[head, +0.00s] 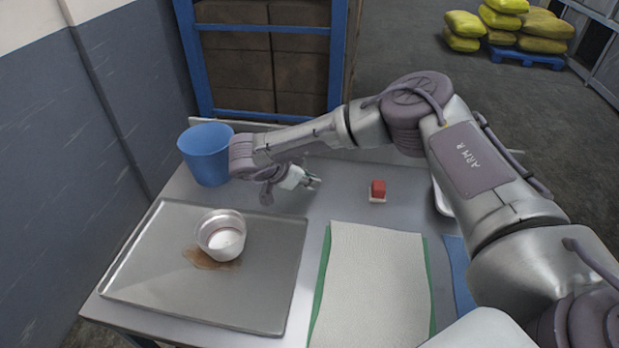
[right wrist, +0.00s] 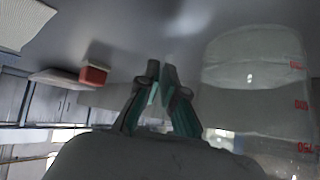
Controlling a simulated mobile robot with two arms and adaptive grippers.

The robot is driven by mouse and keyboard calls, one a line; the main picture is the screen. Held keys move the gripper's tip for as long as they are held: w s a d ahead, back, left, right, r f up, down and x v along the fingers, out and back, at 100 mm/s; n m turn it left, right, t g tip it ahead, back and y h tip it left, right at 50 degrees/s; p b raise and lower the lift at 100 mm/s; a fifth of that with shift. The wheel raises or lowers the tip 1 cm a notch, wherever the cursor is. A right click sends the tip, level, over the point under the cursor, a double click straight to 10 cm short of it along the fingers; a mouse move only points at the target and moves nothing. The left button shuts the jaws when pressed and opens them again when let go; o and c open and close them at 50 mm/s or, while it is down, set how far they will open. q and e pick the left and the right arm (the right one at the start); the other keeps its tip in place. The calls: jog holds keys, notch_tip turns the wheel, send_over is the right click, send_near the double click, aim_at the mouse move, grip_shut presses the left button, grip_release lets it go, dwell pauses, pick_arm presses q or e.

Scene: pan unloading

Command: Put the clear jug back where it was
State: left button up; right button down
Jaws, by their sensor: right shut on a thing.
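The clear jug (right wrist: 255,75) fills the right side of the right wrist view. It is see-through, with red volume marks on its side. My right gripper (head: 313,183) is over the back middle of the table. In the right wrist view its fingertips (right wrist: 161,72) are close together beside the jug, shut on it; the exact part gripped, perhaps a handle, is not clear. I cannot make out the jug in the head view. My left gripper is not in view.
A metal tray (head: 150,270) with a brown stain holds a white cup (head: 222,236). A blue bucket (head: 206,155) stands at the back left. A small red block (head: 378,188) sits right of the gripper. A pale towel (head: 372,285) lies in front. Bare table lies between them.

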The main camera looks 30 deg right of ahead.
jog(key=c, duration=1.3)
grip_release()
jog(key=shift+r, duration=0.1)
jog(key=b+v, duration=0.3)
jog(key=v, duration=0.9)
